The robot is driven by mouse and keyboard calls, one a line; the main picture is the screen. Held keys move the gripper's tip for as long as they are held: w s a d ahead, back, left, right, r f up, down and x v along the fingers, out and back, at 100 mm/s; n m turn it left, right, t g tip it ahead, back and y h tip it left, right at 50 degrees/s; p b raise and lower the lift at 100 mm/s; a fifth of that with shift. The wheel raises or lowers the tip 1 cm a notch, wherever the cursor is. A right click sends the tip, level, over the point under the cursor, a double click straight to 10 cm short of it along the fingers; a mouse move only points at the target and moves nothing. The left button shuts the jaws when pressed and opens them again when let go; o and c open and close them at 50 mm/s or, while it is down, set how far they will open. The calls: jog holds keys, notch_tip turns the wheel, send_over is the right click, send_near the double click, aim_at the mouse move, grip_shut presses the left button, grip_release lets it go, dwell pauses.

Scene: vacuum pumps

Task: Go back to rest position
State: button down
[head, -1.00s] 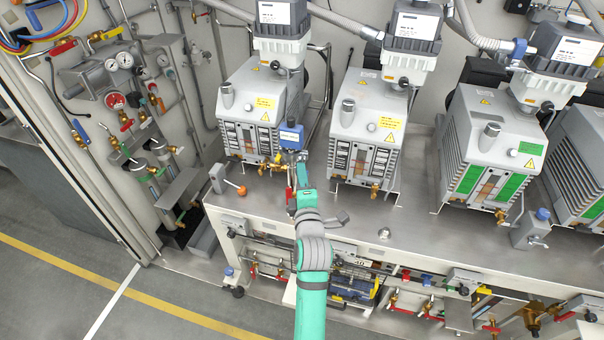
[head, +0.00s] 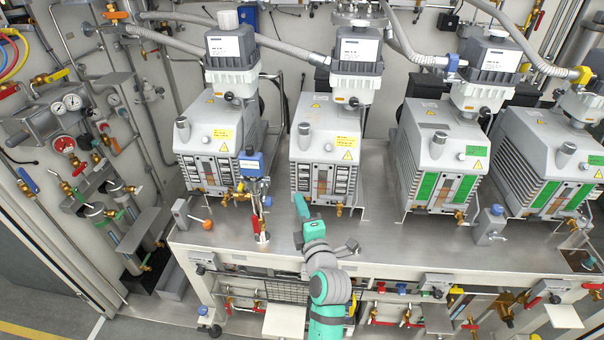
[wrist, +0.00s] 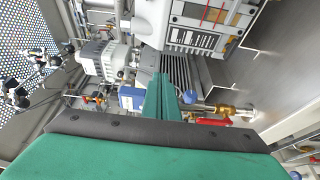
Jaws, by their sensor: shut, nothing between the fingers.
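My arm, green with grey joints, reaches up from the bottom of the head view. My gripper (head: 300,207) is at its end, over the front part of the metal bench (head: 385,240), before the second pump from the left (head: 325,135). In the wrist view the green fingers (wrist: 160,97) lie together, shut and empty. A blue-topped valve with a red handle (head: 258,205) stands to the left of my gripper, apart from it in the head view. A blue box and a red handle (wrist: 212,122) also show close around the fingers in the wrist view.
Several grey vacuum pumps stand in a row along the bench, with hoses behind them. A gauge and valve panel (head: 75,125) is on the left wall. Pipes and coloured valves fill the space under the bench. A small orange-handled valve (head: 205,223) sits at the bench's left end.

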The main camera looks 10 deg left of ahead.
jog(key=s+d+f+m+h, duration=0.35)
jog(key=s+f+m, duration=0.35)
jog(key=s+f, duration=0.3)
jog(key=s+d+f+m+h, duration=0.3)
jog(key=s+d+f+m, duration=0.3)
jog(key=s, duration=0.6)
jog(key=s+d+m, duration=0.1)
jog(key=s+m, duration=0.2)
jog(key=s, duration=0.5)
jog(key=s+d+r+m+h, duration=0.1)
jog(key=s+m, duration=0.3)
jog(key=s, duration=0.5)
jog(key=s+d+r+m+h, duration=0.1)
jog(key=s+d+m, duration=0.2)
jog(key=s, duration=0.5)
jog(key=shift+s+r+m, duration=0.15)
jog(key=shift+m, duration=0.15)
